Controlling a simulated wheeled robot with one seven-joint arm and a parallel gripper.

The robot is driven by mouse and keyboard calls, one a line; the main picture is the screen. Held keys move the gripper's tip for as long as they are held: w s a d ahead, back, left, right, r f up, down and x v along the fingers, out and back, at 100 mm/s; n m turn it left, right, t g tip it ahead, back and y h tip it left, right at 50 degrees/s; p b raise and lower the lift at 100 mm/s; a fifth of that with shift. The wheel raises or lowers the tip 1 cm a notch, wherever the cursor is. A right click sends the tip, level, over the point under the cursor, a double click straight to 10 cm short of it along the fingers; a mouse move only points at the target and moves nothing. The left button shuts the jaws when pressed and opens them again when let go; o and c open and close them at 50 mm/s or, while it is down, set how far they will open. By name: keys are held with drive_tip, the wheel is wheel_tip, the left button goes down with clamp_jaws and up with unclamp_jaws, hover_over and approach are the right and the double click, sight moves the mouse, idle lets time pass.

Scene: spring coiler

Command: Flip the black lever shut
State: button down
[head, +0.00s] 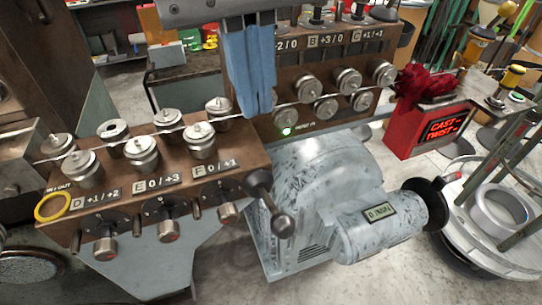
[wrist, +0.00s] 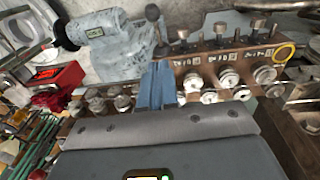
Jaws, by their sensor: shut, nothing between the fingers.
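A black lever (head: 270,203) with a round knob stands at the right end of the lower wooden control box, beside the grey motor housing. Its knob hangs toward the front in the head view. The lever also shows upright in the wrist view (wrist: 155,28), beyond my fingertips. My gripper (head: 257,108) has blue fingers, closed together and empty. It hangs above and behind the lever, in front of the upper control box, apart from the lever. The fingers also show in the wrist view (wrist: 158,70).
The lower control box (head: 150,190) carries several metal knobs and D, E, F labels. The grey motor (head: 310,180) with a black disc (head: 424,207) stands right of the lever. A red CAST-TWIST box (head: 435,130) is at the right. A taut wire runs past the knobs.

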drive_tip(key=p, duration=0.1)
hover_over(274, 215)
wheel_tip(274, 215, down, 12)
drive_tip(key=shift+s+f, duration=0.4)
drive_tip(key=shift+f, duration=0.25)
drive_tip(key=shift+f, duration=0.1)
